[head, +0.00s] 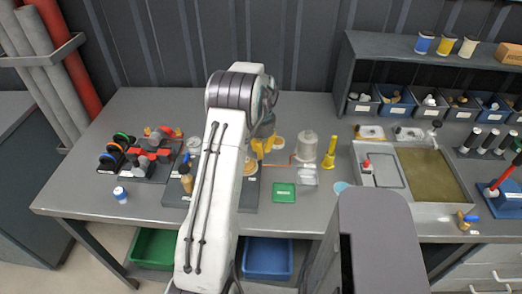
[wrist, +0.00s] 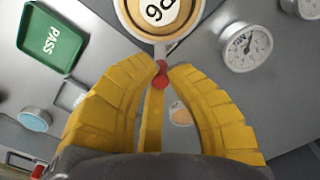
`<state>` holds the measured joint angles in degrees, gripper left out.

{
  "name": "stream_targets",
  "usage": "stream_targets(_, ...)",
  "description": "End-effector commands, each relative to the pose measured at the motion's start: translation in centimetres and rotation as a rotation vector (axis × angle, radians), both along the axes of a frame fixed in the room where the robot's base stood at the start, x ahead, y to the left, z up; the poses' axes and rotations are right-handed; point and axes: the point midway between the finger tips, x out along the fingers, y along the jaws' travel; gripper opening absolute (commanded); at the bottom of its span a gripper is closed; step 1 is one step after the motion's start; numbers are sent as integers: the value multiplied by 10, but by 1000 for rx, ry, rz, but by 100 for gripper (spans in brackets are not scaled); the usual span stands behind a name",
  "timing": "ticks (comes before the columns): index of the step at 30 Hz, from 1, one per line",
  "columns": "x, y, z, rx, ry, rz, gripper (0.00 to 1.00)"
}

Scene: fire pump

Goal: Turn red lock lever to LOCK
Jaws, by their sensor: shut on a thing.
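A small red knob (wrist: 161,70), the end of the red lock lever, sits between the two yellow fingertips of my gripper (wrist: 163,68) in the wrist view. The fingers are closed on it from both sides. A short grey arm runs from it up to a round tan and brass disc with a white number label (wrist: 162,12). In the head view my gripper (head: 262,143) is low over the middle of the bench, partly behind my arm. The lever is hidden there, and no LOCK mark can be read.
A green PASS tray (wrist: 52,47) lies to the left and a round dial gauge (wrist: 245,47) to the right in the wrist view. A clear jar (head: 307,146) and a yellow funnel-like piece (head: 330,152) stand right of my gripper. A sink (head: 451,210) is farther right.

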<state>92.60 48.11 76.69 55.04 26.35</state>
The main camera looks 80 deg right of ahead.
Motion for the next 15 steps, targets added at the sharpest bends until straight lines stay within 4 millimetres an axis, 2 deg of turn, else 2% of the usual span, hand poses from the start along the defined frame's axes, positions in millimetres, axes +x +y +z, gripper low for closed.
stream_targets(8, 0, 3, -2, 6, 0, -23, 0)
stream_targets(15, -6, 9, -4, 8, 0, -146, 0)
